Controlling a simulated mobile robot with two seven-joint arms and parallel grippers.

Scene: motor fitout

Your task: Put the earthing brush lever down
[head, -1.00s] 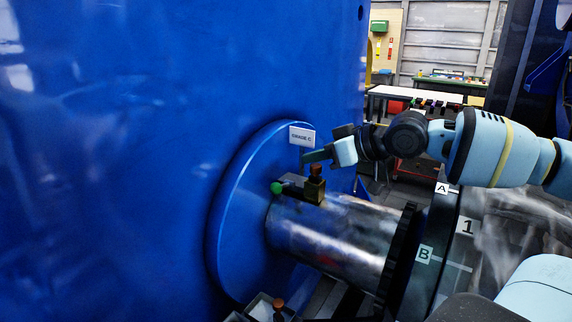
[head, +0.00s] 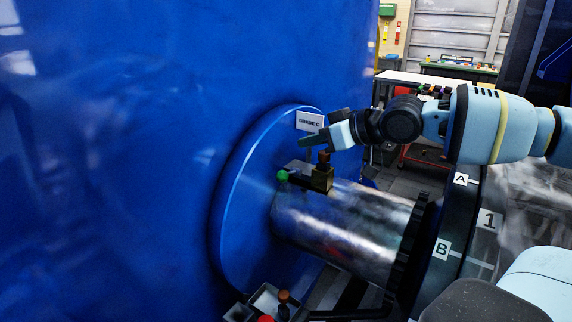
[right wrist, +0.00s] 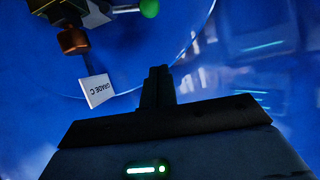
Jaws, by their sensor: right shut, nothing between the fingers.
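The earthing brush lever shows as a dark bar with a green ball knob (head: 282,176), lying low on top of the steel shaft (head: 345,225). It runs to a brass brush block (head: 322,179) with a copper-brown top piece (head: 323,157). In the right wrist view the green knob (right wrist: 150,8) and brass block (right wrist: 62,12) are at the top edge. My right gripper (head: 304,142) is shut and empty, above the lever and apart from it. Its closed fingers (right wrist: 158,86) point toward the blue wall. My left gripper is not in view.
A black toothed ring (head: 410,240) and a disc marked A, B and 1 (head: 450,250) stand right. A tray (head: 265,299) with small parts is below. A bench (head: 430,80) stands behind.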

